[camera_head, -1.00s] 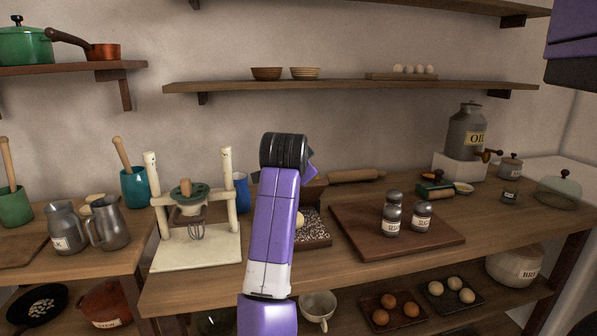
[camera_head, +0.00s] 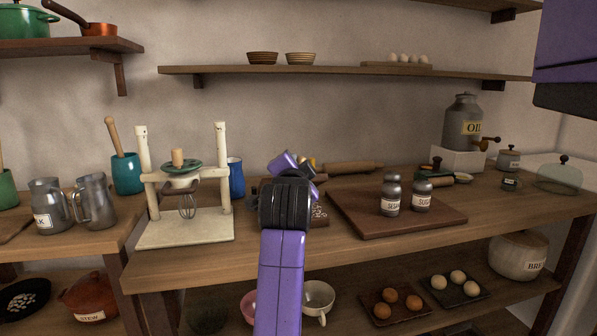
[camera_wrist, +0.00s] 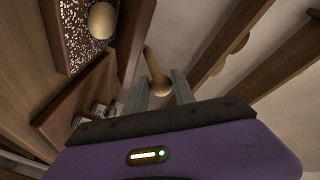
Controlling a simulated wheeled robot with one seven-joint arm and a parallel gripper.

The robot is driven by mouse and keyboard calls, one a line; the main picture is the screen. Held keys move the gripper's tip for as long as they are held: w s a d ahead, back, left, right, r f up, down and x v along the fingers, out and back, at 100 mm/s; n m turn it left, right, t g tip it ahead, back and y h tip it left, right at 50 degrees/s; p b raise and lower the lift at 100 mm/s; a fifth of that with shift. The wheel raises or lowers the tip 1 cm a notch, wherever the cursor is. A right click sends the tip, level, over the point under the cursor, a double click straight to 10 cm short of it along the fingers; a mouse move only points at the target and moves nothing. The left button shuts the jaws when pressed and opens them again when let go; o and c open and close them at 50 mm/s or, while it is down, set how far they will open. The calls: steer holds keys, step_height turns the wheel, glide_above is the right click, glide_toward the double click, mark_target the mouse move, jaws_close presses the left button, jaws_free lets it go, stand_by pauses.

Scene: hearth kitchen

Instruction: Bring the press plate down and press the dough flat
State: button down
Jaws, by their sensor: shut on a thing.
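The press shows in the wrist view as a speckled bed (camera_wrist: 72,50) in a brown wooden frame, with a pale round dough ball (camera_wrist: 102,20) on it. What looks like the press plate (camera_wrist: 130,35) is a brown board tilted up beside the bed. My gripper (camera_wrist: 160,86) is shut on a wooden handle (camera_wrist: 156,70), which sits between its fingers. In the head view my gripper (camera_head: 302,164) is partly hidden behind my arm. Only a corner of the speckled bed (camera_head: 320,215) shows there, and the dough is hidden. The dough looks round, with the plate apart from it.
A brown board (camera_head: 360,222) with salt (camera_head: 391,197) and sugar (camera_head: 422,197) shakers lies just right of the press. A rolling pin (camera_head: 345,168) lies behind. A cream stand (camera_head: 185,240) with a whisk and a blue mug (camera_head: 236,178) are to the left.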

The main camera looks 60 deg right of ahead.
steer(key=shift+s+d+f+g, duration=0.15)
steer(key=shift+s+d+f, duration=0.2)
steer(key=shift+f, duration=0.2)
steer(key=shift+s+d+f+g, duration=0.15)
steer(key=shift+s+d+f, duration=0.15)
steer(key=shift+f, duration=0.2)
steer(key=c, duration=1.1)
jaws_free()
steer(key=shift+d, duration=0.15)
steer(key=shift+o, duration=0.2)
steer(key=shift+w+r, duration=0.15)
steer(key=shift+r, duration=0.05)
steer(key=shift+r, duration=0.1)
steer(key=shift+a, duration=0.25)
steer(key=v, duration=0.7)
steer(key=shift+a+p, duration=0.25)
steer(key=shift+p, duration=0.05)
